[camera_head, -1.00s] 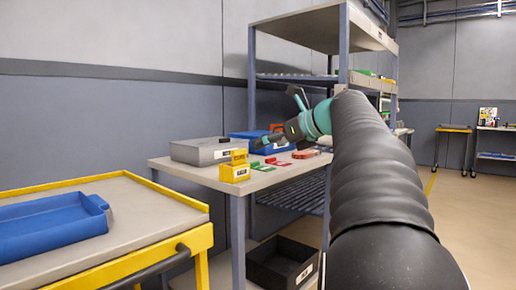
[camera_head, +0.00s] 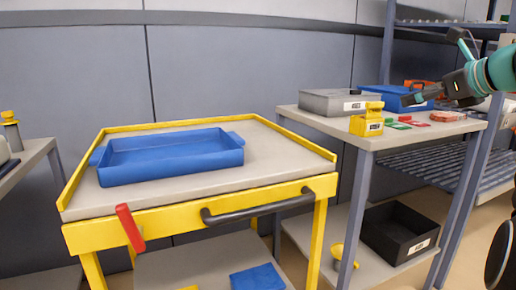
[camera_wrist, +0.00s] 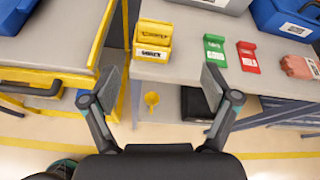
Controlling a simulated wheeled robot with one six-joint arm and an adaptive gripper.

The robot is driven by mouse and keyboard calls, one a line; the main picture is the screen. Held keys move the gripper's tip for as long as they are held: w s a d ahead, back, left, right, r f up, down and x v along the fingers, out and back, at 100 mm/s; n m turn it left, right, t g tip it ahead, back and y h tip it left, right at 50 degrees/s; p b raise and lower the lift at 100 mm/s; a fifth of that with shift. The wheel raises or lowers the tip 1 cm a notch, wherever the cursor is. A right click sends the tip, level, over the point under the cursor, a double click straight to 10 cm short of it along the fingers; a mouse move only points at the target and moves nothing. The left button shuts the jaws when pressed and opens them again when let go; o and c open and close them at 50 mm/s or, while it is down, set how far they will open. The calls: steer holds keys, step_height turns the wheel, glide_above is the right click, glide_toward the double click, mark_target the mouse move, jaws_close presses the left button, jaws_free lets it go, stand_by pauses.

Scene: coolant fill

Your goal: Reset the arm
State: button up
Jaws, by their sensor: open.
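My gripper (camera_head: 434,91) is at the right of the head view, above the workbench, at the end of my teal and black arm. In the wrist view my gripper (camera_wrist: 165,90) has its two fingers spread wide apart with nothing between them. Beyond the fingers is the grey bench top (camera_wrist: 188,73). A yellow labelled box (camera_wrist: 153,38) stands on it, ahead of the fingers and apart from them. A green item (camera_wrist: 214,48) and a red item (camera_wrist: 247,57) lie to its right.
A yellow cart (camera_head: 190,208) carries a blue tray (camera_head: 170,157). A red handle (camera_head: 130,228) sticks up at its front. The workbench (camera_head: 300,115) also holds a grey box (camera_head: 338,101) and a blue bin (camera_head: 393,98). A black bin (camera_head: 398,234) sits on its lower shelf.

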steer(key=s+d+f+n+g+h, duration=0.1)
steer(key=d+f+n+g+h, duration=0.3)
steer(key=f, duration=0.6)
steer(key=s+a+f+n, duration=0.5)
steer(key=f+n, duration=0.3)
steer(key=f, duration=0.1)
steer(key=s+a+f+n+g, duration=0.1)
steer(key=s+a+f+n, duration=0.7)
steer(key=s+a+n, duration=0.1)
steer(key=s+a+f+n+g, duration=0.2)
steer(key=s+a+f+n, duration=0.6)
steer(key=s+a, duration=0.3)
steer(key=shift+a+n, duration=0.4)
steer(key=shift+a, duration=1.05)
